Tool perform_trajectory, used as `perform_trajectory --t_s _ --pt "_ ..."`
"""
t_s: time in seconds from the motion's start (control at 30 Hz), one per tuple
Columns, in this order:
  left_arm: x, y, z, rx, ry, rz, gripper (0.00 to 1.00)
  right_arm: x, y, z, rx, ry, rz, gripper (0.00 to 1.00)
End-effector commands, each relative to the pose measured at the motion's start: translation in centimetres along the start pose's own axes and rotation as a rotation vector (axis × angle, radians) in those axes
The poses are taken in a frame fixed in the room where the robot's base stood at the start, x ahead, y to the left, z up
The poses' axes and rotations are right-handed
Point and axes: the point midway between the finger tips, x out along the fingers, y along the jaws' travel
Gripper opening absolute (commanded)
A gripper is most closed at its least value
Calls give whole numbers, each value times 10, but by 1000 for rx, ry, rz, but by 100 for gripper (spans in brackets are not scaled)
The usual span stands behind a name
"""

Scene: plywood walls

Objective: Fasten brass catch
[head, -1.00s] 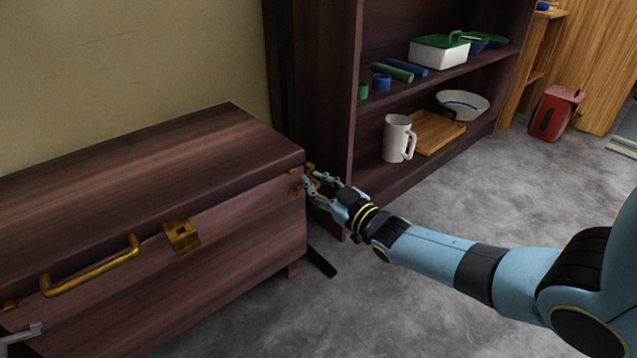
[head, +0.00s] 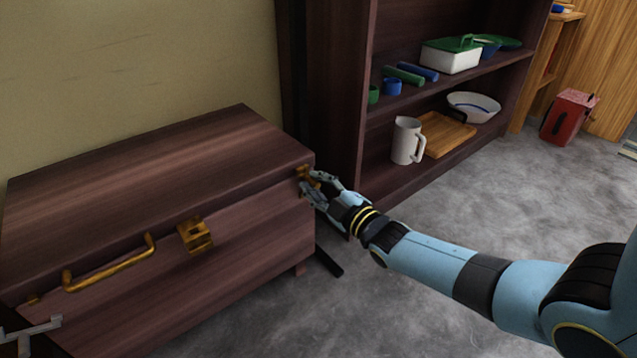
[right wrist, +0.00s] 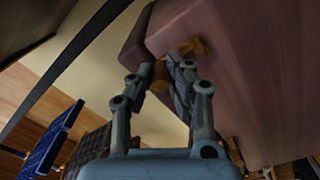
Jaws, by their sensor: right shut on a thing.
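A dark reddish wooden chest (head: 250,215) stands against the wall with its lid down. The brass catch (head: 303,173) sits at the chest's right front corner, at the lid seam. My right gripper (head: 308,183) is at that corner, shut on the catch, and its fingers hide part of it. In the right wrist view the fingers (right wrist: 166,72) close around the brass catch (right wrist: 193,47) beside the chest (right wrist: 255,70). A brass lock plate (head: 195,235) and a brass handle (head: 110,263) are on the chest front. A grey part at the lower left edge may be my left gripper (head: 32,333).
A dark shelf unit (head: 340,85) stands close to the right of the chest. It holds a white mug (head: 407,141), a wooden board (head: 447,134), a bowl (head: 474,106) and a green-lidded box (head: 450,55). A red bin (head: 569,117) stands beyond. The grey floor is clear in front.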

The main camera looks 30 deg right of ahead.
Motion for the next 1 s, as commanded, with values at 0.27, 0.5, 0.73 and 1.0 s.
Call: perform_trajectory --t_s 0.27,0.5,0.73,1.0 --pt "-1 0 0 0 -6 1 40 -1 -3 -1 -28 -2 -4 0" --pt "-1 0 0 0 -6 1 40 -2 -4 -1 -27 -2 -4 0" --pt "-1 0 0 0 -5 0 40 -2 -3 -1 -26 -1 -4 38" --pt "-2 0 0 0 -6 0 40 -2 -2 -1 -26 -1 -2 38"
